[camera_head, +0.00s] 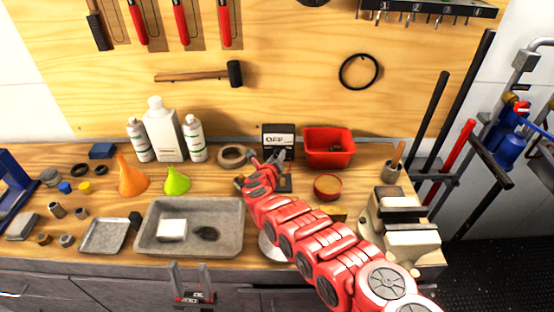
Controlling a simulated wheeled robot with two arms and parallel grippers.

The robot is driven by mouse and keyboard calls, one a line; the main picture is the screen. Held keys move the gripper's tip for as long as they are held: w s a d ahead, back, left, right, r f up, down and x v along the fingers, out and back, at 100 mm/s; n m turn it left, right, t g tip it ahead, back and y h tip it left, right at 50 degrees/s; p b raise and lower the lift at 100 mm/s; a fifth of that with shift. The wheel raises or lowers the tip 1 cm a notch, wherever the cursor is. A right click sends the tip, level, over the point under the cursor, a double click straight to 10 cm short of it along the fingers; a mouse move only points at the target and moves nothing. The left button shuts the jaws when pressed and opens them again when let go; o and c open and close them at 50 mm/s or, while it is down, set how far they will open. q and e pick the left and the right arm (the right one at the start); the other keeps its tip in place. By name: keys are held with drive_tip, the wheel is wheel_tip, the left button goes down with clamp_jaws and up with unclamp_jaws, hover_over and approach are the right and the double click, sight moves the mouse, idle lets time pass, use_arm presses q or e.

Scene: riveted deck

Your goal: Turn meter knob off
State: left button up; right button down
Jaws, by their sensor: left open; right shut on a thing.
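The meter (279,140) is a small dark box with a white face that reads "OFF". It stands at the back of the wooden workbench against the wood panel. My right gripper (277,158) reaches in from the lower right and its fingers are at the lower front of the meter. It is shut on the meter knob, which the fingers mostly hide; I cannot tell its exact angle. My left gripper (193,284) is open and empty, with its fingers pointing up, in front of the bench's front edge.
A red bin (329,147) stands right of the meter and a tape roll (233,157) left of it. White bottles (166,130), funnels (131,176) and a grey tray (189,240) are further left. A vise (405,225) is at right.

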drive_tip(key=shift+f, duration=0.1)
idle(0.3)
drive_tip(key=shift+c, duration=2.2)
unclamp_jaws()
drive_tip(key=shift+s+r+p, duration=0.35)
drive_tip(key=shift+s+p, duration=0.35)
drive_tip(key=shift+p, duration=0.05)
drive_tip(key=p+v, duration=0.2)
drive_tip(key=v, duration=0.5)
drive_tip(key=shift+s+a+r, duration=0.15)
drive_tip(key=shift+s+r, duration=0.15)
drive_tip(key=p+v, duration=0.8)
drive_tip(key=p, duration=0.1)
drive_tip(key=shift+s+a+f, duration=0.1)
drive_tip(key=shift+f, duration=0.05)
